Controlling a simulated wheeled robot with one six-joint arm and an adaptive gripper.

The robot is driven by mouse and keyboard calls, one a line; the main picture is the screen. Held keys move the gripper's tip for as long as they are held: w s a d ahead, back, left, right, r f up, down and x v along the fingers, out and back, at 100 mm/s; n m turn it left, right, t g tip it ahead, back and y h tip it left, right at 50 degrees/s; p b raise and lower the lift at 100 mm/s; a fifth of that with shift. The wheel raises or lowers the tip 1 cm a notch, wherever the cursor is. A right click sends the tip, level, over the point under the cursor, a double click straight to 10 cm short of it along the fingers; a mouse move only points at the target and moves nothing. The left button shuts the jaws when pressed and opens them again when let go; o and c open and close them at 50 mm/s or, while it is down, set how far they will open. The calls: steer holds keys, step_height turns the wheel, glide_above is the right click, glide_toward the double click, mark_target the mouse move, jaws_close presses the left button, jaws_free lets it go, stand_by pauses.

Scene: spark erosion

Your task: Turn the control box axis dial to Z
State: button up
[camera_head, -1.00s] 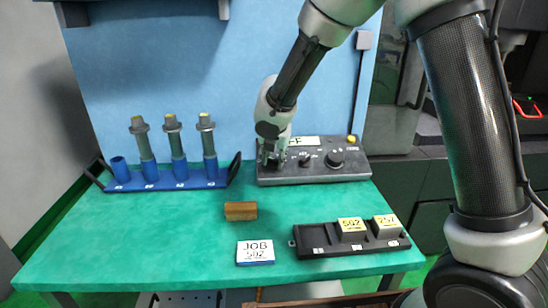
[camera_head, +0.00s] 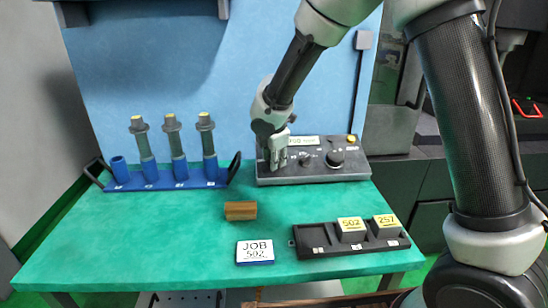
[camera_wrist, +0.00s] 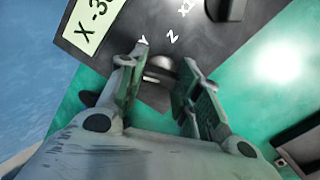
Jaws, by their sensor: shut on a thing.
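The grey control box (camera_head: 325,176) stands at the back right of the green table. My gripper (camera_head: 277,160) points down over its left part and hides the axis dial in the head view. In the wrist view the dark, round axis dial (camera_wrist: 160,70) sits between my two fingers (camera_wrist: 158,88), and they are shut on it. White letters Y and Z stand on the panel just beyond the dial, Y by the left finger and Z further right. Part of an X mark shows further right. The dial's pointer cannot be made out.
The box also has a small knob (camera_head: 305,159), a larger knob (camera_head: 336,158), a yellow button (camera_head: 351,139) and a display (camera_wrist: 92,22). A blue rack (camera_head: 165,184) with electrode holders stands left. A wooden block (camera_head: 240,210), job card (camera_head: 255,252) and black tray (camera_head: 320,241) lie in front.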

steer(key=m, duration=0.4)
steer(key=shift+m, duration=0.3)
steer(key=m, duration=0.4)
steer(key=shift+m, duration=0.3)
steer(key=m, duration=0.4)
steer(key=shift+s+m, duration=0.1)
steer(key=shift+m, duration=0.2)
steer(key=shift+m+g, duration=0.3)
steer(key=shift+m, duration=1.9)
steer(key=o, duration=1)
